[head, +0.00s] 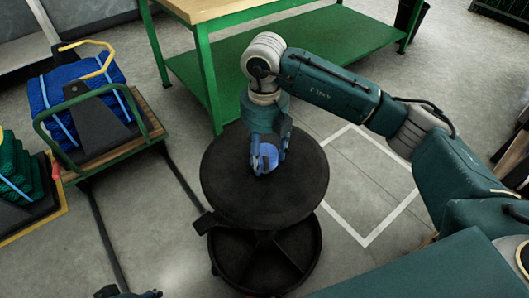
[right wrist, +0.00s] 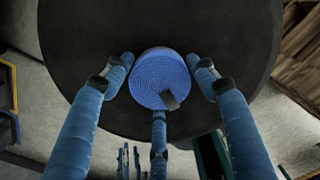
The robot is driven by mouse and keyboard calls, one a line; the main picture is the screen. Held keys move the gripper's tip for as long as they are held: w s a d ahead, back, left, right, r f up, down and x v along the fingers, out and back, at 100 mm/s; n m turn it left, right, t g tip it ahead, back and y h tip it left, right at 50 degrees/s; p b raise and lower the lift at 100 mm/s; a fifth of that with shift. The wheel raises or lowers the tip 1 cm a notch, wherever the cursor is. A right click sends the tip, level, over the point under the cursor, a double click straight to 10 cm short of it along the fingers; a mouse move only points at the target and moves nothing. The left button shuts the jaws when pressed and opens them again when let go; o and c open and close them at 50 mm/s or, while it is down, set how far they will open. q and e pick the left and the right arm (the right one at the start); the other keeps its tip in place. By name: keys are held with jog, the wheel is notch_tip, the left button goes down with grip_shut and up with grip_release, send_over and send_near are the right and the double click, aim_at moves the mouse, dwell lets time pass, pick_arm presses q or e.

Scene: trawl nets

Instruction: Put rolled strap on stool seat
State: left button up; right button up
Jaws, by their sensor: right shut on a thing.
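The rolled strap (head: 266,157) is a blue coil, held at the round black stool seat (head: 225,190) in the head view. In the right wrist view the coil (right wrist: 158,75) shows its spiral face and a dark end tab, with the black seat (right wrist: 75,65) behind it. My right gripper (head: 270,162) points down over the middle of the seat, its blue fingers shut around the strap. I cannot tell whether the strap touches the seat. A small part of my left gripper (head: 130,293) shows at the bottom edge; its opening is not clear.
A green workbench (head: 212,75) with a wooden top stands behind the stool. A green-railed cart (head: 150,125) carrying blue netting is at left, near a pallet of green net (head: 15,170). The stool's lower tray (head: 265,262) looks empty. The seat around the strap is clear.

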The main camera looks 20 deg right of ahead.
aim_at(264, 152)
jog(key=o, duration=1.3)
jog(key=shift+f, duration=0.1)
jog(key=shift+r, duration=0.35)
notch_tip(264, 152, up, 5)
jog(key=shift+w+f+p, duration=0.1)
jog(key=shift+f+p, duration=0.1)
jog(key=shift+p, duration=0.45)
pick_arm(q)
jog(key=p+x, duration=0.1)
jog(key=x, duration=0.3)
jog(key=shift+d+f, duration=0.1)
jog(key=shift+f, duration=0.25)
pick_arm(e)
notch_tip(264, 152, up, 7)
jog(key=shift+r, duration=0.1)
